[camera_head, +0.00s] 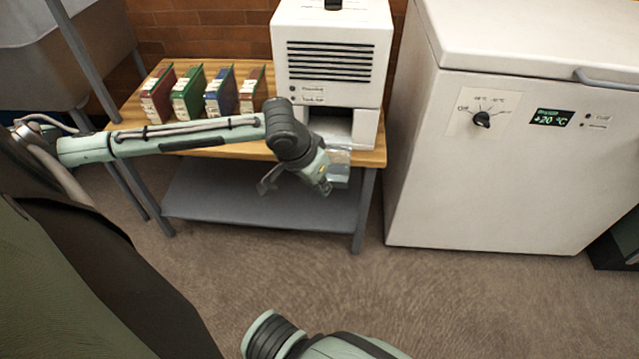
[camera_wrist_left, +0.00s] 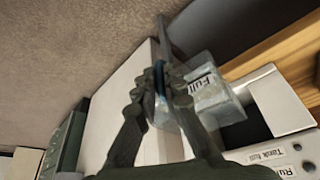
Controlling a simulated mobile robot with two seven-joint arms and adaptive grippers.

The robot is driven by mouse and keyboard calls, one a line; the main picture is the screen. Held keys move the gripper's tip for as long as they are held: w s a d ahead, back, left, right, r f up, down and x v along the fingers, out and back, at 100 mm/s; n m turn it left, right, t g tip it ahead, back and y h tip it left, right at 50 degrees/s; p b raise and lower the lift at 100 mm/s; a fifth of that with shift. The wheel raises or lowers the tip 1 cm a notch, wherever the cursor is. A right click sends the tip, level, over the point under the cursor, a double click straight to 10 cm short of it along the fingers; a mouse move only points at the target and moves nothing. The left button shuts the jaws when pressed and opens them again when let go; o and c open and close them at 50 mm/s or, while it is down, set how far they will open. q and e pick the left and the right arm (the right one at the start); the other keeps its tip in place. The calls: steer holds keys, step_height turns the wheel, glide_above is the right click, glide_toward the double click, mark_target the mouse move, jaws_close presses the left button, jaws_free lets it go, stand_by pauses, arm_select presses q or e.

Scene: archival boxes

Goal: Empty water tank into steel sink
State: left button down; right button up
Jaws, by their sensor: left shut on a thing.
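The clear water tank (camera_head: 338,168) is at the front of the white dehumidifier (camera_head: 333,55), below and in front of its open lower bay (camera_head: 331,127). My left gripper (camera_head: 322,184) is shut on the tank, close to the table's front edge. In the left wrist view the fingers (camera_wrist_left: 160,80) close on a thin part of the tank (camera_wrist_left: 215,98), which has a "Full" label. How much water it holds cannot be told. The grey steel sink (camera_head: 62,58) stands at the upper left, its inside partly out of view. My right gripper is not in view.
The wooden table (camera_head: 215,146) carries several coloured binders or boxes (camera_head: 188,93) left of the dehumidifier and has a grey lower shelf (camera_head: 260,195). A white chest freezer (camera_head: 490,170) stands close on the right.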

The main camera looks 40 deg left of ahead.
arm_select(q)
steer(key=shift+r, duration=2.35)
